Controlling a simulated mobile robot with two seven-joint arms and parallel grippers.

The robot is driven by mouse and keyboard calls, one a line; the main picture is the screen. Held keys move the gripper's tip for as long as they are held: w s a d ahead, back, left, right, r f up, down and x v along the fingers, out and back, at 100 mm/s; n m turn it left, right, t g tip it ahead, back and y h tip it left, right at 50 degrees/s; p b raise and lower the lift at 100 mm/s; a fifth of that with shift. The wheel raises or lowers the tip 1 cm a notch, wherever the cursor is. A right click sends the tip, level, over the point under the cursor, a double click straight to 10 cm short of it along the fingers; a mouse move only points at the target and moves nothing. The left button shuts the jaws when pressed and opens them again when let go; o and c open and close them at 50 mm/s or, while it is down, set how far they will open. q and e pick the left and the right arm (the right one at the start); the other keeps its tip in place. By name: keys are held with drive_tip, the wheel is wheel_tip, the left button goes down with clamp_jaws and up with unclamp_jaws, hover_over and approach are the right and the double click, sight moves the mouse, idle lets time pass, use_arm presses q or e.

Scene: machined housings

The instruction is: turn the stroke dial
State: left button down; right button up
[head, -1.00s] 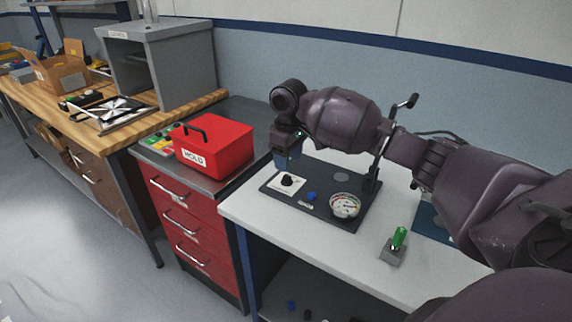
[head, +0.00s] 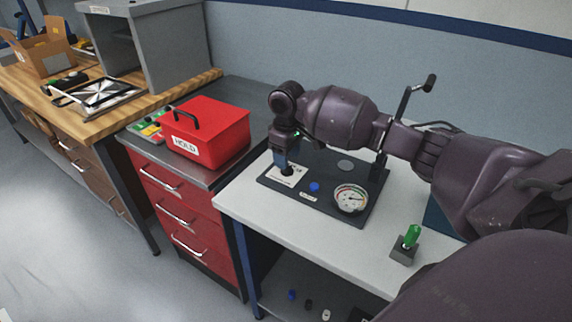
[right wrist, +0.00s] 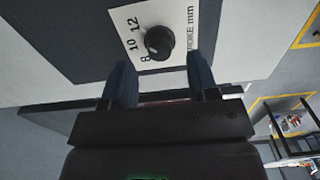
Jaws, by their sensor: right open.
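The stroke dial is a black round knob (right wrist: 160,40) on a white plate (right wrist: 182,18) marked "STROKE mm" with 8, 10 and 12. In the head view the plate (head: 294,176) lies at the left end of a dark panel (head: 324,205), and the knob is largely hidden by my gripper. My right gripper (head: 285,165) points down over the plate. In the right wrist view its two blue fingers (right wrist: 161,70) are open, with the knob in the gap near their tips and visible space at both sides. Contact with the plate cannot be told. My left gripper is not in view.
The panel also carries a blue button (head: 314,187), a round gauge (head: 351,198) and an upright post with a crank handle (head: 430,84). A green-handled switch (head: 411,238) stands near the bench front. A red HOLD box (head: 210,130) sits on the cabinet at left.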

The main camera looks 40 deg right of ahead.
wheel_tip(320, 180, down, 2)
drive_tip(key=shift+f, duration=0.15)
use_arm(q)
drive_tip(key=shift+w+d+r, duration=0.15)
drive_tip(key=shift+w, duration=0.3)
use_arm(e)
drive_tip(key=shift+f, duration=0.45)
drive_tip(key=shift+c, duration=0.4)
